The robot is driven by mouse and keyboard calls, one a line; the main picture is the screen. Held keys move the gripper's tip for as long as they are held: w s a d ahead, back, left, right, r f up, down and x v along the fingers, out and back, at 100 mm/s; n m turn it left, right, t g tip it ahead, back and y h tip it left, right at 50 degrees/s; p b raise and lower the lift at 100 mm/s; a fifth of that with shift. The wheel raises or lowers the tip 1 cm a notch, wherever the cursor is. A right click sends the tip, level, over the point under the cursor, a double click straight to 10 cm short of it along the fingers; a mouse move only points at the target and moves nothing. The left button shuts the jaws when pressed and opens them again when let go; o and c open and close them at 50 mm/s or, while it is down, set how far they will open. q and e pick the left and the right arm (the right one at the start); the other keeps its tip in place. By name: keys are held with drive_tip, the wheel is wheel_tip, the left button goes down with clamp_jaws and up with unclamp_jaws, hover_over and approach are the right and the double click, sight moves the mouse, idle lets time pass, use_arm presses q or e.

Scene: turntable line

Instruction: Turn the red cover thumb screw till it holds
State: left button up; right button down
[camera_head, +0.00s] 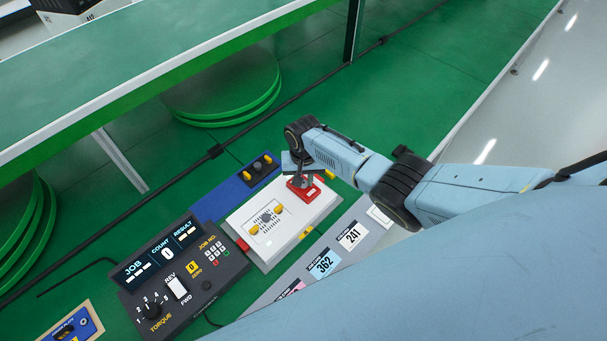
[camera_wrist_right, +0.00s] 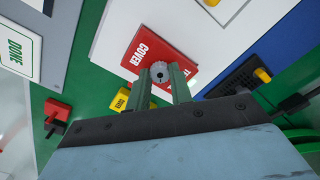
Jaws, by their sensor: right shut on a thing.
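The red cover (camera_head: 307,193) lies flat near the right end of the white panel (camera_head: 311,216); it also shows in the right wrist view (camera_wrist_right: 148,50), with the word COVER on it. The grey knurled thumb screw (camera_wrist_right: 159,72) stands at the cover's edge. My right gripper (camera_wrist_right: 161,84) is shut on the thumb screw, with one green finger on each side of it. In the head view my right gripper (camera_head: 302,181) reaches down onto the red cover and hides the screw. My left gripper is not in view.
A dark control box (camera_head: 206,285) with display, dial and buttons stands at the lower left. A blue block (camera_head: 232,191) with yellow and black knobs lies behind the panel. A grey strip with numbered cards (camera_head: 323,264) lies in front. Green conveyor (camera_head: 200,33) runs behind.

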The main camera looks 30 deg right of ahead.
sight(304, 183)
drive_tip(key=shift+m+p, duration=0.35)
drive_tip(key=shift+m, duration=0.45)
drive_tip(key=shift+w+r, duration=0.1)
drive_tip(key=c, duration=1.2)
unclamp_jaws()
drive_tip(key=shift+c, duration=0.2)
drive_tip(key=shift+r+p, duration=0.3)
drive_tip(key=shift+r, duration=0.15)
wheel_tip(304, 183, up, 12)
drive_tip(key=p, duration=0.3)
drive_tip(key=shift+r, duration=0.2)
